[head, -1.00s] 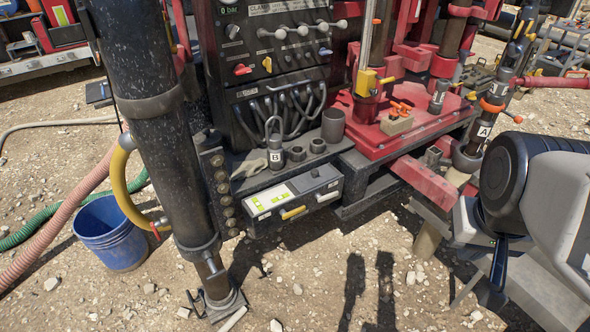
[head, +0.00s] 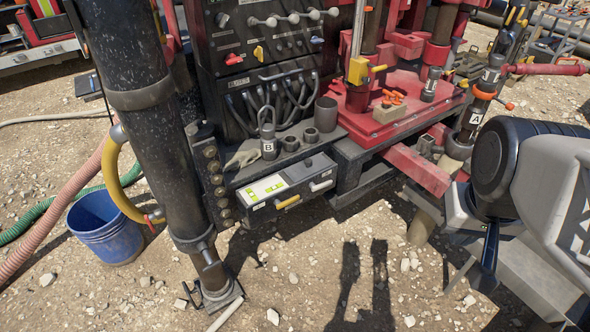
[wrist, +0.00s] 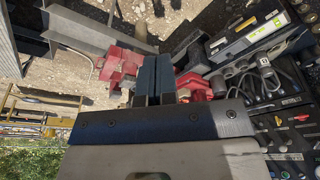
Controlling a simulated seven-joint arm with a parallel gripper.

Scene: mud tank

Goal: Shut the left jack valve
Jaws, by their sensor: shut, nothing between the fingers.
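The left jack leg (head: 158,130) is a thick dark, scuffed post at the left of the head view, standing on a foot plate. A yellow hose (head: 112,180) curves along its left side. At the hose's lower end is a small valve with a red lever (head: 151,226); its exact handle angle is too small to tell. My gripper (head: 489,268) is at the right of the head view, pointing down, far from the valve. In the wrist view its two dark fingers (wrist: 152,78) are together, with nothing between them. The valve does not show there.
A blue bucket (head: 103,232) stands left of the jack foot. Between jack and gripper are a grey drawer box (head: 287,185), a black control panel (head: 270,60) and a protruding red beam (head: 418,170). The gravel ground in front is open.

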